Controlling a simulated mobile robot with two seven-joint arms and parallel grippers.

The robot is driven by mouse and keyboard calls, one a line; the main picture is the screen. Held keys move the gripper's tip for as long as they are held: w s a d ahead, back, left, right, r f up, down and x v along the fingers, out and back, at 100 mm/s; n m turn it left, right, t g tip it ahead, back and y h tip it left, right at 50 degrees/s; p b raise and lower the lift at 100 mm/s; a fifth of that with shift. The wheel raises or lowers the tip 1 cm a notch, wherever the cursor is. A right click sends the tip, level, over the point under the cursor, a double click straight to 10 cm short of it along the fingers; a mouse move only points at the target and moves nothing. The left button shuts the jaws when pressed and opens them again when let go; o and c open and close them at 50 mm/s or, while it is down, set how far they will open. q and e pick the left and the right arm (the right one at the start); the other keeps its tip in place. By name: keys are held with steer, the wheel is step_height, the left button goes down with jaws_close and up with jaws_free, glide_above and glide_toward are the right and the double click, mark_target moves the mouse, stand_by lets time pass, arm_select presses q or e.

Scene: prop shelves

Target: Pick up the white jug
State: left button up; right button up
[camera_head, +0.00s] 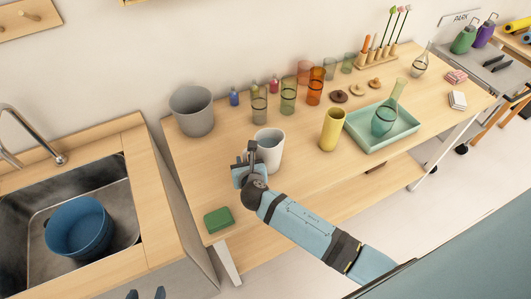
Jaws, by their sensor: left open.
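The white jug (271,150) stands upright on the wooden table, near its front left part. My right gripper (247,153) is at the jug's left side, with its dark fingers close against or around that side. The gripper covers this part of the jug, so I cannot tell whether the fingers are shut on it. My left gripper (146,294) shows only as two dark fingertips at the bottom edge. They are apart, with nothing seen between them.
A grey bucket (193,111) stands behind left, a yellow cup (332,130) to the right. A teal tray (408,138) holds a flask (384,119). Several glasses line the back. A green sponge (218,219) lies at the front left corner. A sink with a blue bowl (79,229) is left.

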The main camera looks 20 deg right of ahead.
steer(key=shift+w+f, duration=0.1)
steer(key=shift+w, duration=0.2)
jaws_close()
step_height(320, 180, up, 20)
steer(key=shift+p, duration=0.45)
